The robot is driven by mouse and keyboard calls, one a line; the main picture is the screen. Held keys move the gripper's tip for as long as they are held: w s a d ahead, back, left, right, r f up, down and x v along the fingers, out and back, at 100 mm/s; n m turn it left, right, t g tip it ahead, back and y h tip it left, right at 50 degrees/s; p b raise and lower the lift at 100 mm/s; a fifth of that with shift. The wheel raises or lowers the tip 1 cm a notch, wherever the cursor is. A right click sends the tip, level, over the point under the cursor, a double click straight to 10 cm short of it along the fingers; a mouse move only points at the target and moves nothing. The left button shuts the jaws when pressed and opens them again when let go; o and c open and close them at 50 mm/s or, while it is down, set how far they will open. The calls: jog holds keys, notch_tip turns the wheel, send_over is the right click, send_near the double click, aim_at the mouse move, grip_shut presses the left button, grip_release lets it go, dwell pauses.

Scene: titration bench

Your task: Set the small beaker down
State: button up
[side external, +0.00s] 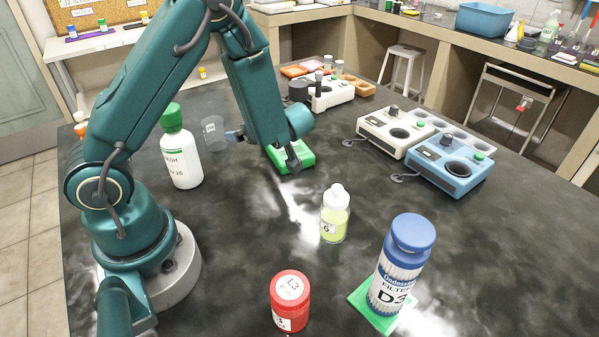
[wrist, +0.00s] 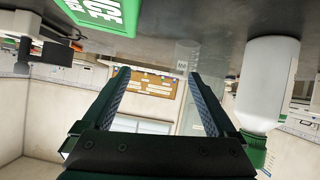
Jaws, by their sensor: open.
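The small beaker (side external: 213,132) is clear and stands upright on the dark bench, left of my gripper (side external: 236,135) in the side external view. In the wrist view, which is upside down, the beaker (wrist: 187,56) shows faintly beyond my fingertips, near the right-hand finger. My gripper (wrist: 160,76) is open, with its two fingers well apart and nothing between them. Whether a fingertip touches the beaker cannot be told.
A white bottle with a green cap (side external: 183,158) stands close to the beaker. A green box (side external: 304,158) lies under my forearm. A yellow-green bottle (side external: 334,222), a red jar (side external: 290,308) and a blue-capped container (side external: 397,275) stand nearer the front. Bench devices (side external: 395,132) sit right.

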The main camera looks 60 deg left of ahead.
jog(key=w+d+r+m+t+h, duration=0.1)
jog(key=w+d+t, duration=0.1)
jog(key=w+d+r+m+t+h, duration=0.1)
jog(key=w+d, duration=0.1)
jog(key=w, duration=0.1)
jog(key=w+d+r+t+h, duration=0.1)
jog(key=w+d+t+h, duration=0.1)
jog(key=shift+w+r+m+t, duration=0.2)
jog(key=shift+w+m+t, duration=0.1)
jog(key=shift+w+m, duration=0.1)
jog(key=s+d+r+m+t+h, duration=0.1)
jog(key=d+r+m+t+h, duration=0.1)
jog(key=d+r+m+h, duration=0.45)
jog(key=s+d+r+m+t+h, duration=0.1)
jog(key=d+r+m+t+h, duration=0.15)
jog(key=d, duration=0.65)
jog(key=s+f+m+g, duration=0.1)
jog(key=s+m+g, duration=0.1)
jog(key=s, duration=0.6)
jog(key=s+a+f+m+g+y, duration=0.1)
jog(key=s+m+g, duration=0.2)
jog(key=s+m, duration=0.2)
jog(key=s, duration=0.3)
jog(key=shift+s+a+f, duration=0.2)
jog(key=shift+s+f, duration=0.05)
